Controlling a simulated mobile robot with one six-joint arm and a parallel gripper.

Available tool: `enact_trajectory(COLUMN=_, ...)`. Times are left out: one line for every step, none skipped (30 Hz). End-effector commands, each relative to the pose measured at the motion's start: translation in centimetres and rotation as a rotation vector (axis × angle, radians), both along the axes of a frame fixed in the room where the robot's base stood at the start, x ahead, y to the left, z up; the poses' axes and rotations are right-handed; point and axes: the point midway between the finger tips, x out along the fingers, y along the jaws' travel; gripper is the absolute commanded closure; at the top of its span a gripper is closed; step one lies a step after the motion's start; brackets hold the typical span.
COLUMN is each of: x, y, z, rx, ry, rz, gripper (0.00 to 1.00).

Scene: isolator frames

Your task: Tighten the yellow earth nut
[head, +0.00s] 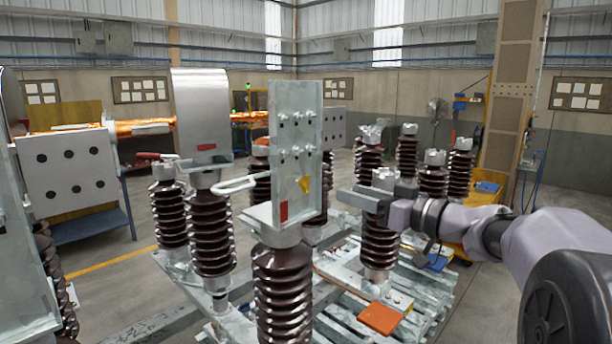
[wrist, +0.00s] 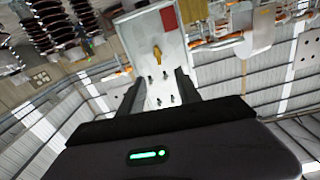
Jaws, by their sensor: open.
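In the wrist view the yellow nut (wrist: 157,53) stands out from the plate's face (wrist: 140,35), which appears upside down. My gripper (head: 362,198) is to the right of the plate, its fingers pointing left towards it, with a gap between. In the wrist view my gripper (wrist: 160,84) is open and empty, its two dark fingers on either side of the view to the plate. The nut lies beyond the fingertips.
The plate stands on a brown ribbed insulator (head: 283,290). Another insulator (head: 379,245) stands under my gripper. More insulators (head: 209,235) are to the left. A pallet (head: 345,325) lies below.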

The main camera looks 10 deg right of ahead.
Motion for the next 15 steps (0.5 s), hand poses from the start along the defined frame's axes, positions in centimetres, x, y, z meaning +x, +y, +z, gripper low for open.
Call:
enact_trajectory(x=1.2, y=1.1, z=0.1, rx=0.001, ry=0.002, rz=0.006, gripper=0.6)
enact_trajectory(x=2.0, y=1.6, z=0.1, rx=0.0, ry=0.002, rz=0.005, gripper=0.6)
enact_trajectory(x=3.0, y=2.4, z=0.1, rx=0.0, ry=0.003, rz=0.005, gripper=0.6)
enact_trajectory(x=3.7, y=2.9, z=0.2, rx=0.002, ry=0.003, rz=0.006, gripper=0.6)
enact_trajectory(x=4.4, y=3.4, z=0.1, rx=0.001, ry=0.004, rz=0.005, gripper=0.6)
enact_trajectory(x=5.4, y=4.1, z=0.2, rx=0.001, ry=0.002, rz=0.005, gripper=0.6)
enact_trajectory(x=6.0, y=4.6, z=0.1, rx=0.0, ry=0.003, rz=0.005, gripper=0.6)
enact_trajectory(x=6.7, y=5.0, z=0.2, rx=-0.001, ry=0.003, rz=0.004, gripper=0.6)
enact_trajectory(x=7.3, y=5.6, z=0.1, rx=0.0, ry=0.003, rz=0.004, gripper=0.6)
enact_trajectory(x=7.8, y=5.9, z=0.1, rx=0.0, ry=0.003, rz=0.004, gripper=0.6)
enact_trajectory(x=8.2, y=6.2, z=0.1, rx=0.001, ry=0.004, rz=0.003, gripper=0.6)
enact_trajectory(x=8.8, y=6.5, z=0.1, rx=0.0, ry=0.003, rz=0.003, gripper=0.6)
enact_trajectory(x=9.1, y=6.7, z=0.1, rx=0.0, ry=0.003, rz=0.003, gripper=0.6)
enact_trajectory(x=9.3, y=6.9, z=0.1, rx=0.001, ry=0.004, rz=0.002, gripper=0.6)
enact_trajectory(x=9.5, y=7.1, z=0.0, rx=0.0, ry=0.003, rz=0.002, gripper=0.6)
